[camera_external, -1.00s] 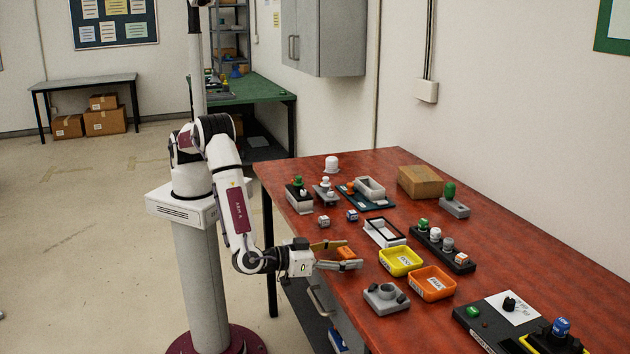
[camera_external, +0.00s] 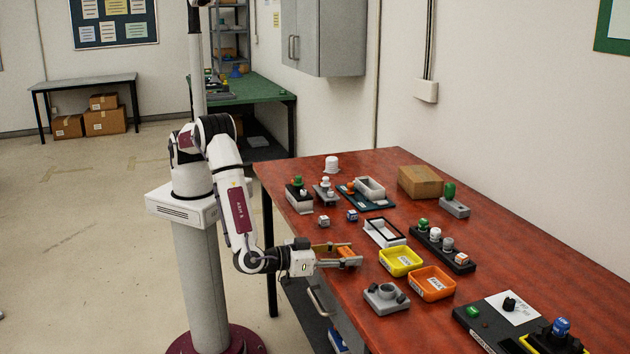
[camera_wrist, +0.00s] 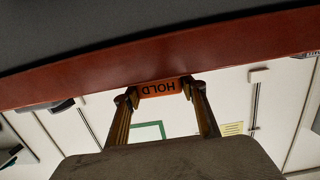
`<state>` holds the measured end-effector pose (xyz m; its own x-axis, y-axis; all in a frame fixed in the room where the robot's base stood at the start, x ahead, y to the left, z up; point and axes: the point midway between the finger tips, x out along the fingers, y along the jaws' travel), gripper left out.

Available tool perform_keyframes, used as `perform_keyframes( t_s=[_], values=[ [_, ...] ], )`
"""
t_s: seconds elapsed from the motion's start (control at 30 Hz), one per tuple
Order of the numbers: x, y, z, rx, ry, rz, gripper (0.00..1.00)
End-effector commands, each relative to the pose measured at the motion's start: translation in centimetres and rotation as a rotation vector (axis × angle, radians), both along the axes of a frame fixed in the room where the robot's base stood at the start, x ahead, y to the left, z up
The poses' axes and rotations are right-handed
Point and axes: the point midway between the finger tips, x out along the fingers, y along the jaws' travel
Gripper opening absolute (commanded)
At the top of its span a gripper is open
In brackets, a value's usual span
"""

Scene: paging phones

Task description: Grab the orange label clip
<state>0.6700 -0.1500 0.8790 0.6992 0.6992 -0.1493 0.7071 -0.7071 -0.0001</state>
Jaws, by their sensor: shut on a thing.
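The orange label clip (camera_wrist: 159,88) shows in the wrist view with the word HOLD on it, upside down in the picture. It sits between the two fingertips of my gripper (camera_wrist: 158,94), with a finger against each end. In the external view my gripper (camera_external: 345,256) is at the near left edge of the red table, low over its top. The clip there (camera_external: 346,252) is mostly hidden by the fingers, with only some orange showing. Whether the clip touches the table, I cannot tell.
A yellow tray (camera_external: 402,273) and an orange tray (camera_external: 431,298) stand to the right of my gripper. A grey fixture (camera_external: 386,298) is at the front right. A white-and-black frame (camera_external: 383,232) lies behind. Bare red table (camera_external: 345,290) lies nearby.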

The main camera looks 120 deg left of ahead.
Motion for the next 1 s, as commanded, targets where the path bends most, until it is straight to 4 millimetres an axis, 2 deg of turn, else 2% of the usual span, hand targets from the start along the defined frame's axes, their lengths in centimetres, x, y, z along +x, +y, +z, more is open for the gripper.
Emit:
perform_keyframes(
  t_s=[0.37, 1.0],
  values=[
    [0.0, 0.0, 1.5, -0.001, -0.001, 0.0, 0.26],
    [0.0, 0.0, 9.0, -0.001, -0.001, 0.0, 0.26]
  ],
)
